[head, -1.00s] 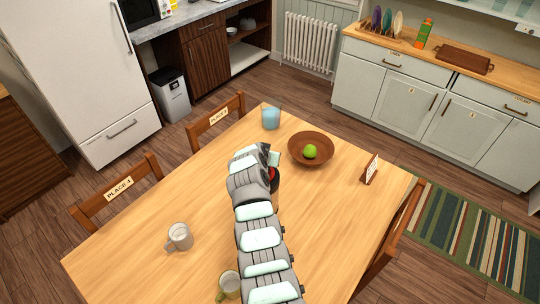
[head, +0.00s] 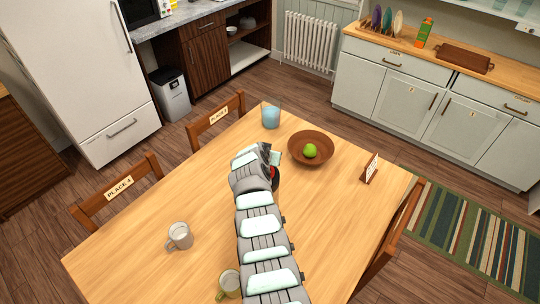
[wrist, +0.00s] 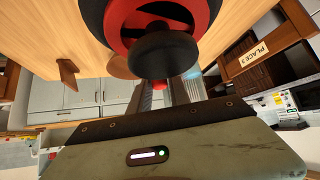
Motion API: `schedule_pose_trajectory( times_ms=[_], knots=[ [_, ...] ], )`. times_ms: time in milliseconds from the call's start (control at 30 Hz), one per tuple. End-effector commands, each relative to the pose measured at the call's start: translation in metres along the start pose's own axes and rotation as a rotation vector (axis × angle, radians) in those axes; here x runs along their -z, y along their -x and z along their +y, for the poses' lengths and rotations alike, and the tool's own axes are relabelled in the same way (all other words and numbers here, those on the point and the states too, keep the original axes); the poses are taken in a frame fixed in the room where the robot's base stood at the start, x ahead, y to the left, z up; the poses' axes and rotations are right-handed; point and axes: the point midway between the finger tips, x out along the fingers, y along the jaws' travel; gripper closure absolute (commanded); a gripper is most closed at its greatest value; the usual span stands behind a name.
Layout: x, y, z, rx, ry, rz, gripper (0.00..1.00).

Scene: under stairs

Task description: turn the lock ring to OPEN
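A red and black round part (wrist: 165,15) with a dark round knob (wrist: 163,55) fills the top of the wrist view. I cannot tell for sure that it is the lock ring, and no OPEN mark is legible. My gripper (wrist: 164,92) is just below the knob. Its two dark fingers show a gap between them, with something red in the gap. The knob hides the fingertips, so their contact is unclear. In the head view a small patch of red and black (head: 274,175) shows beside the end of my arm, which hides the rest.
On the table (head: 205,205) stand a brown bowl (head: 299,158) with a green apple (head: 310,151), a blue cup (head: 271,117), a white mug (head: 180,237), a green mug (head: 229,283) beside my arm, and a small sign (head: 370,169). Chairs surround it. The table's left part is mostly clear.

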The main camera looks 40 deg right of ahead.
Motion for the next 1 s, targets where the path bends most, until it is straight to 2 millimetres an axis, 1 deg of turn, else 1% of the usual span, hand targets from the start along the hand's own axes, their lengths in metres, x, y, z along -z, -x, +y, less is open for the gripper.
schedule_pose_trajectory(
  times_ms=[33, 200, 267, 1000],
  knots=[
    [0.0, 0.0, -0.0001, 0.0, 0.0, 0.0, 0.82],
    [0.0, 0.0, 0.0, 0.0, 0.0, 0.0, 0.96],
    [0.0, 0.0001, -0.0001, 0.0, 0.0, 0.0, 1.0],
    [0.0003, 0.0002, -0.0002, 0.0, 0.0, 0.0, 1.0]
  ],
)
